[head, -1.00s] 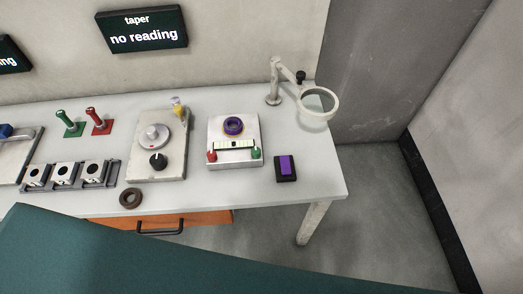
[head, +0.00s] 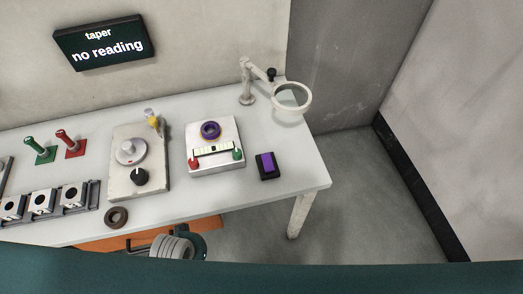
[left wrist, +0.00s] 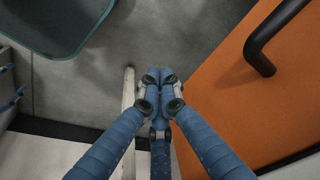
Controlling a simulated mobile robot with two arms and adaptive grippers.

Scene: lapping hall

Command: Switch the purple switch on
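The purple switch (head: 267,163) is a purple rocker in a black housing. It lies near the right front corner of the grey bench (head: 285,180), right of a white device. Its on or off state cannot be told from here. My left gripper (left wrist: 160,78) shows in the left wrist view with blue fingers. Their tips are together and nothing shows between them. It is beside the bench's orange drawer, apart from the switch. The switch is not in the left wrist view. My right gripper is in neither view.
A white device (head: 227,163) with a purple ring and red and green knobs stands left of the switch. A ring magnifier (head: 291,97) stands behind it. A brown ring (head: 116,217) lies at the front edge. An orange drawer (left wrist: 245,95) with a black handle (left wrist: 264,46) is below the bench.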

